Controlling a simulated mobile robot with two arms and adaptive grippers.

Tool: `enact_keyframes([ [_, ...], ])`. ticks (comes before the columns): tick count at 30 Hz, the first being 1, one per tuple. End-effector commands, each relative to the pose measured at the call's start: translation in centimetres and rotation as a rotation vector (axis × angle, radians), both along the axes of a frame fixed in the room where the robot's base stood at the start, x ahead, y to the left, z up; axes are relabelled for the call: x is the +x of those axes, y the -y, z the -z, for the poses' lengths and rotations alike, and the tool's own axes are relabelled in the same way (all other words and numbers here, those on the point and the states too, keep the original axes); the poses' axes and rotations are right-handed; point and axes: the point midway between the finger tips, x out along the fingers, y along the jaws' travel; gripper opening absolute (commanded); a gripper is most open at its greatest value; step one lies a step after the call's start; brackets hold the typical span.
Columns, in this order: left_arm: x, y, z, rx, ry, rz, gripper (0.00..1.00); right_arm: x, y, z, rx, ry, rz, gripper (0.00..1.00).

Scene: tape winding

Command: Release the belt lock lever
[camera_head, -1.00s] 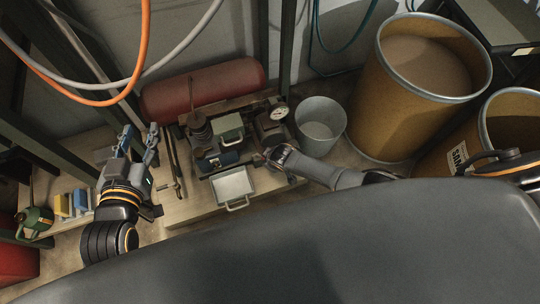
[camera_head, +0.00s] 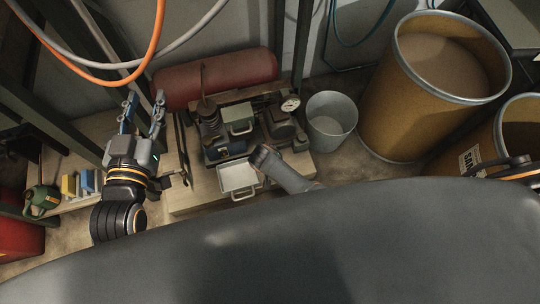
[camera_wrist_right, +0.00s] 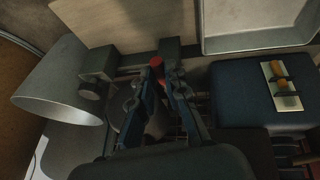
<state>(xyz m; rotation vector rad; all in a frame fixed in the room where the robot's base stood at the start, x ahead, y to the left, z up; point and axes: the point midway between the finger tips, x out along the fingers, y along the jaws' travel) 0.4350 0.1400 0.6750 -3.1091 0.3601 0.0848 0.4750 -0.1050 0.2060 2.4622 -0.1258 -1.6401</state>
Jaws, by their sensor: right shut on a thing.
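The bench machine (camera_head: 240,125) stands on a wooden worktop in the head view. A small red knob (camera_wrist_right: 157,61), apparently the lock lever's tip, shows at my right fingertips in the right wrist view. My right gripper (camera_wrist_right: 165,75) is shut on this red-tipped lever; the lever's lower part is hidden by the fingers. In the head view my right arm reaches over the machine's front right, and its gripper is hidden beneath the arm. My left gripper (camera_head: 144,99) is open and empty, left of the machine, its fingers pointing to the back.
A metal tray (camera_head: 238,178) sits at the machine's front. A grey bucket (camera_head: 330,121) and a large drum (camera_head: 385,108) stand to the right. A red cylinder (camera_head: 215,78) lies behind.

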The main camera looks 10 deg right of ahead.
Motion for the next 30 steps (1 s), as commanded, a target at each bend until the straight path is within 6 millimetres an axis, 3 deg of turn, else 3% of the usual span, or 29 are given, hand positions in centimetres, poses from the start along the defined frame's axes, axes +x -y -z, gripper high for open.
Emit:
enact_keyframes([
  [13, 0.04, 0.07, -0.34, -0.004, 0.018, 0.001, 0.4, 0.13, -0.17, -0.08, 0.004, 0.002, 0.011, 0.0],
  [14, 0.04, 0.07, -0.34, -0.005, 0.017, 0.001, 0.4, 0.13, -0.18, -0.08, 0.004, 0.002, 0.011, 0.16],
  [15, 0.04, 0.07, -0.35, -0.004, 0.018, 0.001, 0.4, 0.14, -0.18, -0.08, 0.004, 0.002, 0.011, 0.23],
  [30, 0.06, 0.03, -0.27, -0.004, 0.016, 0.0, 0.4, -0.24, -0.33, -0.85, 0.003, 0.003, 0.011, 0.23],
])
